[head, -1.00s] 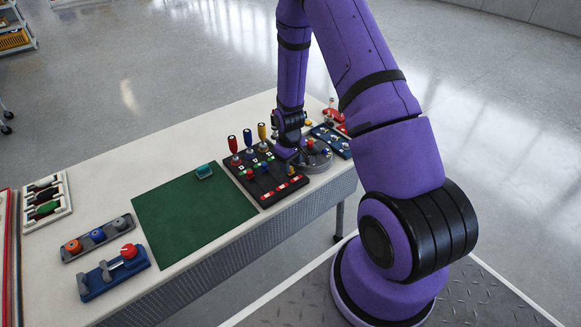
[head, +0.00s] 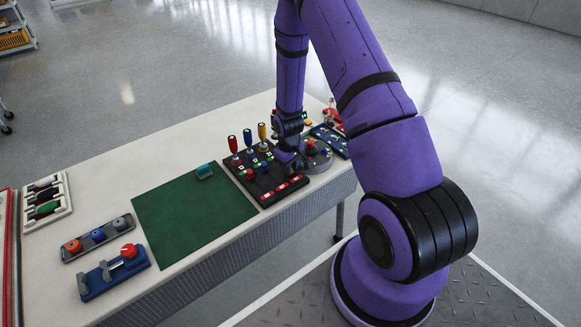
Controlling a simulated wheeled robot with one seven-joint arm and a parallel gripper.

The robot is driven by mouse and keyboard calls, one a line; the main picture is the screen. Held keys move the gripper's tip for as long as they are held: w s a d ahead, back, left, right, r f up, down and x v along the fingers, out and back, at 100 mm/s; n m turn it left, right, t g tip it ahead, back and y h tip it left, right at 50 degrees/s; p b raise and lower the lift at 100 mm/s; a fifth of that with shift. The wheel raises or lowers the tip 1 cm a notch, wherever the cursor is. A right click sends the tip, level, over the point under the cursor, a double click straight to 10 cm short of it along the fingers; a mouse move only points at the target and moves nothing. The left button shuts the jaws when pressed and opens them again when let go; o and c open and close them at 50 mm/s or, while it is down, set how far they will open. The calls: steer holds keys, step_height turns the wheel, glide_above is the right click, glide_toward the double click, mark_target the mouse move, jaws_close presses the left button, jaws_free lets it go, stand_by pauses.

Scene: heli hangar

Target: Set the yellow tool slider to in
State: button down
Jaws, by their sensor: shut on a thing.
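The black control panel (head: 234,163) lies on the bench to the right of the green mat. It carries upright red, blue and yellow handles, with red and blue slider knobs below them. The yellow slider knob is hidden now behind my gripper (head: 289,165), at the panel's right side. My gripper points down there and is shut, seemingly on that yellow knob. The fingertips are too small and covered to see the contact.
A round grey base with a red knob (head: 311,144) stands close right of my gripper. A blue panel (head: 330,139) lies beyond it. Knob panels stand at the left.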

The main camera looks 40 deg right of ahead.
steer(key=w, duration=0.7)
steer(key=shift+a, duration=0.1)
steer(key=c, duration=1)
jaws_free()
steer(key=shift+w, duration=0.1)
steer(key=shift+c, duration=0.2)
steer(key=shift+o, duration=0.4)
steer(key=shift+r, duration=0.1)
step_height(320, 180, up, 11)
steer(key=shift+a+f, duration=0.15)
steer(key=shift+f, duration=0.05)
